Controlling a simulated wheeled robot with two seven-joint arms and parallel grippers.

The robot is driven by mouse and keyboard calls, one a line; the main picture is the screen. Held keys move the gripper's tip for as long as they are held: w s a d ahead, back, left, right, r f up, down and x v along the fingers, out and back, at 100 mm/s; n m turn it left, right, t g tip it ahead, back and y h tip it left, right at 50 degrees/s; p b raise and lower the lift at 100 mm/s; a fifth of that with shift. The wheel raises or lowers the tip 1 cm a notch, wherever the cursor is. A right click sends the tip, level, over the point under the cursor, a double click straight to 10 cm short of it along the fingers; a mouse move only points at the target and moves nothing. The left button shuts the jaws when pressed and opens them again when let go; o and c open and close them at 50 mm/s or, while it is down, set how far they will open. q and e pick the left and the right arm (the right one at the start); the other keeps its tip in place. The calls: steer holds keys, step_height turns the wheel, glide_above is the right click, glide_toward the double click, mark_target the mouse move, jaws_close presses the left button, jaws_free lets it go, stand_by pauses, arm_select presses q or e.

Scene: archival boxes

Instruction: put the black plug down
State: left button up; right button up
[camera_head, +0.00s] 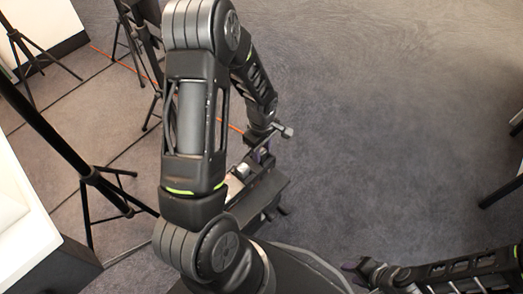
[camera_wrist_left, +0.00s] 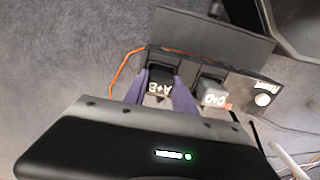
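In the head view my left gripper (camera_head: 262,152) is over the black unit, and the plug is not clear there. My right gripper (camera_head: 356,268) is at the lower right, away from the unit; its fingers are too small to judge.
An orange cable (camera_wrist_left: 122,72) runs on the left. Black tripod stands (camera_head: 95,180) and a white-topped table (camera_head: 22,225) are at the left. The carpet (camera_head: 390,110) is clear on the right.

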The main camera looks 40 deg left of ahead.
mark_target(262, 151)
arm_select(q)
steer(key=o, duration=0.5)
steer(key=shift+c, duration=0.2)
steer(key=shift+r+p, duration=0.3)
steer(key=shift+r, duration=0.15)
step_height(262, 151, up, 11)
steer(key=p, duration=0.3)
steer(key=shift+r, duration=0.2)
